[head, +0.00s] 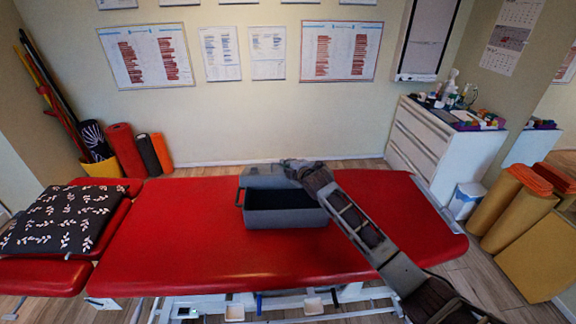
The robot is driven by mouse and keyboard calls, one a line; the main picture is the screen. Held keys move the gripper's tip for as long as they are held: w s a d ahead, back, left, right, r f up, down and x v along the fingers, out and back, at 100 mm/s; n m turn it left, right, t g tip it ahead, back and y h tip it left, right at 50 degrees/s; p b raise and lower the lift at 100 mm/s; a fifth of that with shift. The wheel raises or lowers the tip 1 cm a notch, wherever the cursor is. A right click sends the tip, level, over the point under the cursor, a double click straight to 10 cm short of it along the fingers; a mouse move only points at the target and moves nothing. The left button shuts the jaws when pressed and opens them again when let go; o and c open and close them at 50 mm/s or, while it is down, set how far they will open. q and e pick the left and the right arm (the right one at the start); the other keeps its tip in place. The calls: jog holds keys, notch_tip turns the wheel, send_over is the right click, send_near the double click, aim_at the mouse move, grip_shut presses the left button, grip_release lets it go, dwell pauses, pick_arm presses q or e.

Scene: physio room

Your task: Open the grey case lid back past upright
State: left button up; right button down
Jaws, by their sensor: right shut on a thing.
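The grey case (286,218) stands on the red treatment table with its dark inside showing, so it is open. A handle sticks out at its left end. Its grey lid (256,181) is raised along the back edge; I cannot tell its exact angle. My right arm reaches in from the lower right across the case's right end. My right gripper (291,165) is at the lid's upper edge and shut on the lid. The gripper and wrist hide the lid's right part and the fingertips' contact. My left gripper is out of view.
The red table (160,245) is clear on both sides of the case. A dark patterned pillow (68,218) lies at its left end. A white drawer cabinet (440,140) and tan rolls (515,212) stand at right. Rolled mats (124,150) stand at back left.

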jog(key=shift+w+r+p, duration=0.6)
jog(key=shift+w+r, duration=0.1)
jog(key=shift+r, duration=0.3)
jog(key=shift+w+d+r, duration=0.1)
jog(key=shift+w+r, duration=0.1)
jog(key=shift+w, duration=0.1)
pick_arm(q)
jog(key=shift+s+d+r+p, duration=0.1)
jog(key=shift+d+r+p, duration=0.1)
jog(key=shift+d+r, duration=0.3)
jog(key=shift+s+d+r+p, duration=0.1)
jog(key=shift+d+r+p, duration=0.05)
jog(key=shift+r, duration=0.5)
pick_arm(e)
jog(key=shift+w+r, duration=0.3)
jog(key=shift+w, duration=0.15)
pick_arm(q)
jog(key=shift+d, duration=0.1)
pick_arm(e)
jog(key=c, duration=1.9)
grip_release()
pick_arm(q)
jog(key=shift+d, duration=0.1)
pick_arm(e)
jog(key=shift+f, duration=0.1)
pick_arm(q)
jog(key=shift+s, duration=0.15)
